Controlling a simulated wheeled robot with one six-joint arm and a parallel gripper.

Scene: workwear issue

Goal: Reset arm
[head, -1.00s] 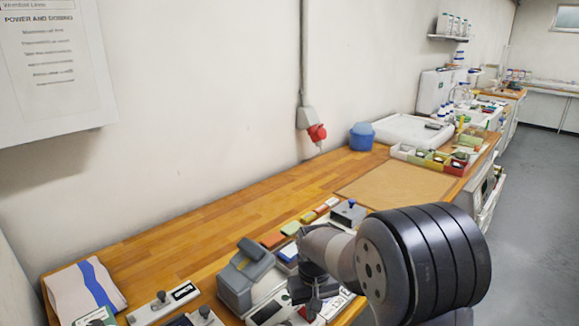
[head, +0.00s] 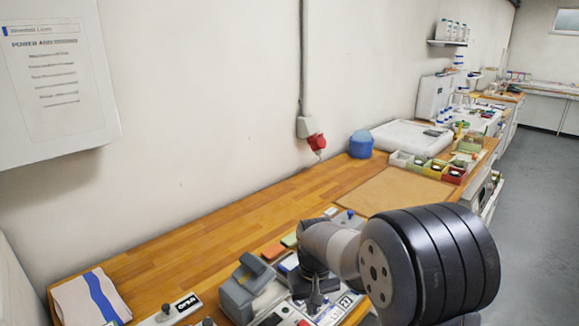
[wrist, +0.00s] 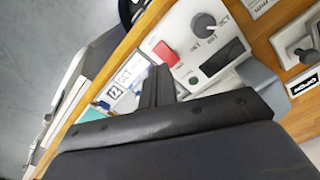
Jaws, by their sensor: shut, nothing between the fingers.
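My gripper (head: 316,300) is over the near part of the wooden bench, low above a group of panels and devices. In the wrist view my gripper (wrist: 158,72) shows as dark fingers close together, with nothing between them. Below it is a white control panel (wrist: 185,28) with a red switch (wrist: 166,53) and a dark knob (wrist: 203,25). My arm hides part of the bench in the head view.
A grey device (head: 245,288) stands just left of the gripper. A folded cloth with a blue stripe (head: 92,300) lies at the left. A tan mat (head: 395,190), coloured bins (head: 432,167) and a blue tub (head: 361,144) are farther back. The bench along the wall is clear.

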